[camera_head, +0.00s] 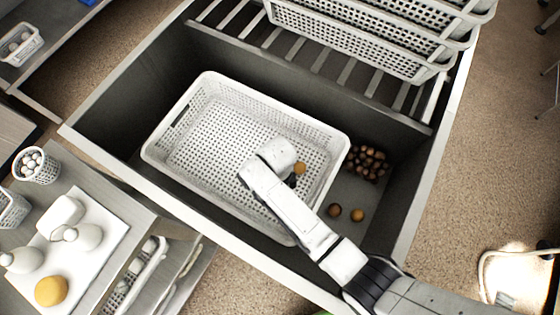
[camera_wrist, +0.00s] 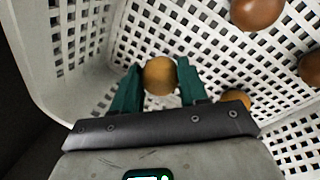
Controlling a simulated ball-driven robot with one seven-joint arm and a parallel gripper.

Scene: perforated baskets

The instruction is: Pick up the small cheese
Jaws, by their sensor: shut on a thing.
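My gripper (camera_wrist: 160,82) reaches down into the white perforated basket (camera_head: 178,128). Its green fingers are on both sides of a small round orange-tan thing (camera_wrist: 160,75) and are shut on it. A small orange round thing (camera_head: 299,168) also shows beside my gripper's dark tip in the head view, apparently the same one. I cannot tell from its look whether it is the small cheese. A larger yellow, cheese-like round (camera_head: 51,291) lies on a white board at the lower left, far from my gripper.
The wrist view also shows brown balls (camera_wrist: 256,12) and an orange one (camera_wrist: 235,97) close by. Outside the basket, two loose balls (camera_head: 357,215) and a pile of brown balls (camera_head: 367,162) lie on the grey bin's floor. Stacked white baskets (camera_head: 370,30) stand behind.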

